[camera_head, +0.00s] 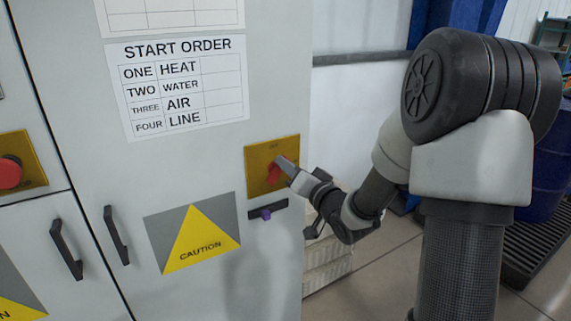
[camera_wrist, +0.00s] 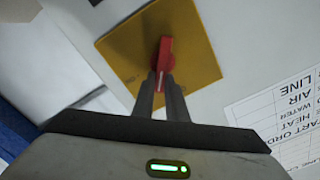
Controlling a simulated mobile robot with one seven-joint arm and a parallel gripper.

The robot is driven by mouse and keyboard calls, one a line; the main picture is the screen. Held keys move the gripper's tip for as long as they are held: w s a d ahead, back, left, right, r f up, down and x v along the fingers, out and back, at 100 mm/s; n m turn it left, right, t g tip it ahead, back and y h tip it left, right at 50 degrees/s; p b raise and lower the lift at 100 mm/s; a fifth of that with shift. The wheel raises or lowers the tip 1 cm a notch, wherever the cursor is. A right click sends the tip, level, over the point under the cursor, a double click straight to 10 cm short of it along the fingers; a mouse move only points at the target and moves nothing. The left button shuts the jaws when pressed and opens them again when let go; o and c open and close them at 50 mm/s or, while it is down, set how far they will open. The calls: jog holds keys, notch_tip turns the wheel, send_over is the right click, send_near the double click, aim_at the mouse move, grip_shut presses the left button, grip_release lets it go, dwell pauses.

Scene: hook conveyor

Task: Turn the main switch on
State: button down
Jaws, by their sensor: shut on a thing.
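The main switch is a red rotary handle (camera_wrist: 165,58) on a square yellow plate (camera_wrist: 198,62) on the grey cabinet door. The plate also shows in the head view (camera_head: 257,160), at the right edge of the cabinet, with the red handle (camera_head: 273,174) partly hidden by my gripper. My gripper (camera_wrist: 163,82) is shut on the lower end of the red handle, one finger on each side. A pale line shows on the handle between the fingertips. Small dark lettering on the plate is too blurred to read.
A yellow caution sign (camera_head: 200,240) and a start order sheet (camera_head: 175,85) are on the cabinet. A red button (camera_head: 9,173) and black door handles (camera_head: 66,249) are at left. Pale crates (camera_head: 325,264) stand right of the cabinet.

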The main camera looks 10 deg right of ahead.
jog(key=shift+w+d+f+m+p, duration=0.25)
jog(key=shift+m+p, duration=0.4)
jog(key=shift+m, duration=1)
jog(key=shift+s+d+f+m+p, duration=0.1)
jog(key=shift+f+m+p, duration=0.4)
jog(key=shift+m, duration=1.2)
jog(key=shift+w+d+f+m+p, duration=0.1)
jog(key=shift+m+p, duration=0.75)
jog(key=shift+m, duration=0.8)
jog(key=c, duration=1.8)
grip_release()
jog(key=shift+f, duration=0.15)
jog(key=shift+o, duration=0.2)
jog(key=shift+s, duration=0.15)
